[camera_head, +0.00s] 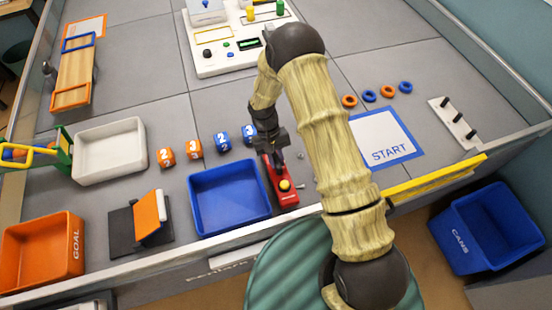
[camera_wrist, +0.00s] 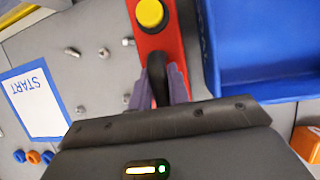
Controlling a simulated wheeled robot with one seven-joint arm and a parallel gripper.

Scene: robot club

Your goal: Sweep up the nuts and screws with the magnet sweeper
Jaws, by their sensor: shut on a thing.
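The magnet sweeper is a red bar with a yellow button (camera_head: 287,197), standing on the grey table just right of the blue tray. In the wrist view its red body (camera_wrist: 152,40) runs down between my fingers. My gripper (camera_head: 272,157) is shut on its dark upright handle; the fingers also show in the wrist view (camera_wrist: 166,86). Several small metal nuts and screws lie loose on the table beside the sweeper, among them a screw (camera_wrist: 72,52), a nut (camera_wrist: 104,52) and another piece (camera_wrist: 80,110). In the head view my arm hides most of them; one nut (camera_head: 300,155) shows.
The blue tray (camera_head: 230,200) looks empty, close left of the sweeper. The START sheet (camera_head: 388,138) lies right of my arm, with rings behind it. Numbered cubes (camera_head: 194,149), a white tray (camera_head: 108,165) and an orange GOAL bin (camera_head: 40,255) stand left. A rim edges the table.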

